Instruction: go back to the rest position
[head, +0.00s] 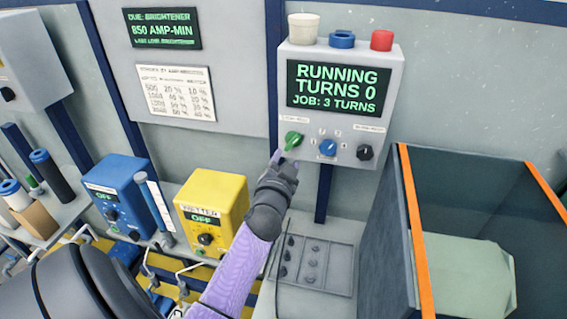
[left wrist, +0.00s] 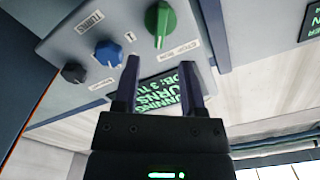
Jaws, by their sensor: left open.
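My left gripper (head: 281,158) is open and empty, just below the green knob (head: 292,140) of the grey control box (head: 385,90). In the left wrist view my two fingers (left wrist: 162,75) stand apart with nothing between them, and the green knob (left wrist: 160,20) is beyond their tips. They look clear of the knob, but the exact gap is hard to tell. The box's screen reads RUNNING, TURNS 0, JOB: 3 TURNS. A blue knob (head: 327,147) and a black knob (head: 364,152) sit right of the green one. My right gripper is not in view.
A dark tank with orange edges (head: 412,225) stands at the right. A yellow box (head: 212,208) and a blue box (head: 122,195), both reading OFF, stand at the left near my arm. A grey panel (head: 313,263) lies below the control box. White, blue and red pieces top the box.

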